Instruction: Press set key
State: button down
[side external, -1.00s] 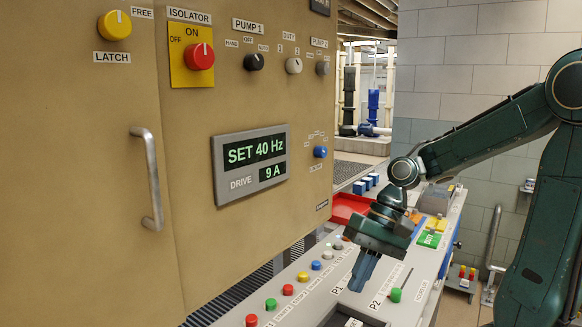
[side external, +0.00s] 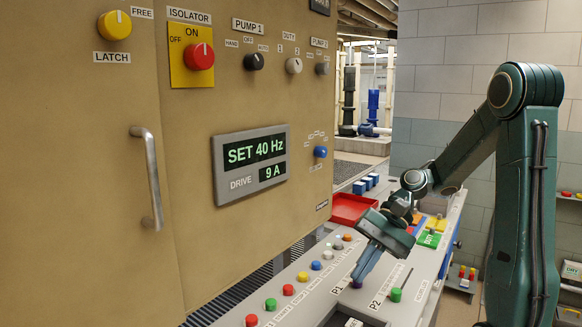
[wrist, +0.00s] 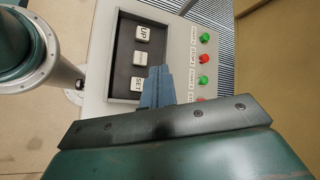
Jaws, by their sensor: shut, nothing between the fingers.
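The SET key (wrist: 137,84) is a pale square key at the near end of a dark keypad recess (wrist: 123,60) in the wrist view. My gripper (wrist: 158,72) is shut and empty. Its fingers lie just right of the SET key in that view and may cover part of its edge; I cannot tell their height above it.
The UP key (wrist: 143,34) and a middle key (wrist: 140,58) share the recess. Green and red buttons (wrist: 203,60) line the console's right side. A green knob (side external: 395,295) with a thin upright rod stands by P2. The drive display (side external: 250,162) reads SET 40 Hz, 9 A.

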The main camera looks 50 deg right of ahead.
aim_at(358, 321)
jog(key=shift+f, duration=0.1)
jog(key=shift+f, duration=4.3)
jog(key=shift+f, duration=0.9)
jog(key=shift+r, duration=0.9)
jog(key=shift+r, duration=0.1)
jog(key=shift+r, duration=2.4)
